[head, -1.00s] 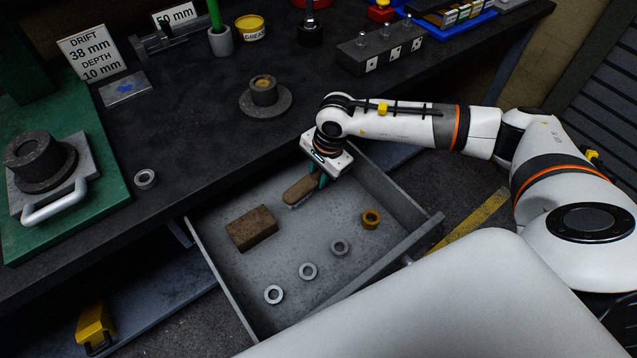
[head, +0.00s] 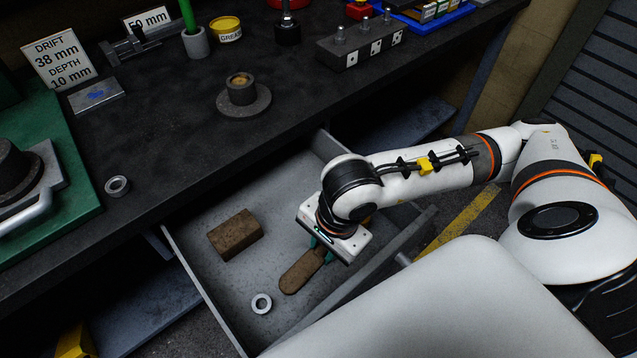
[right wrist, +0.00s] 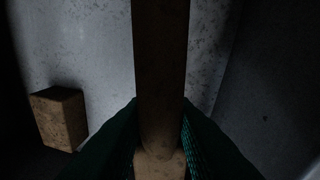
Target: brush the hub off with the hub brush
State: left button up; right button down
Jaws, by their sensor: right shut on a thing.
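The hub brush (head: 301,273) shows as a brown wooden handle in the head view. My right gripper (head: 322,250) is shut on it, over the drawer's front right part. In the right wrist view the brown handle (right wrist: 160,60) runs between the green fingers; the bristles cannot be made out. A dark flanged hub (head: 242,94) with a brownish top stands on the bench, well away from the gripper. My left gripper is not in view.
The open drawer (head: 190,259) holds a brown block (head: 235,234) and a grey ring (head: 261,303). Another ring (head: 117,186) lies on the bench by the green press base (head: 75,222). A grease tin (head: 226,30) and a block with pins (head: 360,44) stand behind the hub.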

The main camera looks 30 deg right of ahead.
jog(key=r+n+p, duration=0.1)
jog(key=r, duration=0.1)
jog(key=w+r+n+p, duration=0.1)
jog(key=r+p, duration=0.1)
jog(key=shift+w+d+n, duration=0.15)
jog(key=shift+d+n, duration=0.05)
jog(key=shift+n, duration=0.2)
jog(key=w+d+r+m+p, duration=0.1)
jog(key=w+r+m+p, duration=0.8)
jog(key=w+m+p, duration=0.2)
jog(key=w+d+r+m+h+p, duration=0.1)
jog(key=w+d+r+m+p, duration=0.1)
jog(key=w+r+m+p, duration=0.7)
jog(key=w+m+p, duration=0.2)
jog(key=w, duration=0.3)
jog(key=shift+w+d+r, duration=0.3)
jog(key=shift+r, duration=0.1)
notch_tip(320, 180, down, 6)
jog(key=b, duration=0.4)
jog(key=shift+r+b, duration=0.1)
jog(key=shift+b, duration=0.3)
